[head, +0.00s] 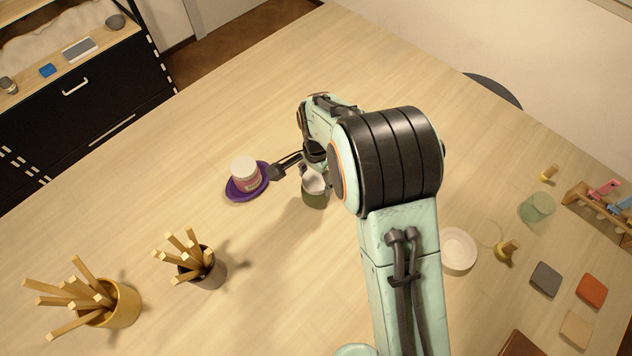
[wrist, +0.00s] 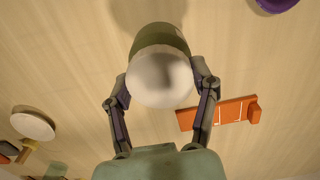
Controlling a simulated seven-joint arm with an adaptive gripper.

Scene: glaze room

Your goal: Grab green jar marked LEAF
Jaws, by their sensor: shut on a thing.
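A green jar (head: 315,198) with a white lid stands out below my forearm in the head view, partly hidden by my arm. In the wrist view the green jar (wrist: 160,38) is seen from its lid side, with the pale lid nearest the camera. My gripper (wrist: 162,84) has one finger on each side of the jar and is shut on it. No label can be read on the jar. I cannot tell whether its base touches the table.
A pink jar (head: 246,180) with a white lid sits on a purple dish (head: 236,194), close left of my gripper. A dark cup (head: 212,272) and a yellow cup (head: 122,306) hold sticks. An orange rack (wrist: 240,110) lies beyond my right finger. The table's far part is clear.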

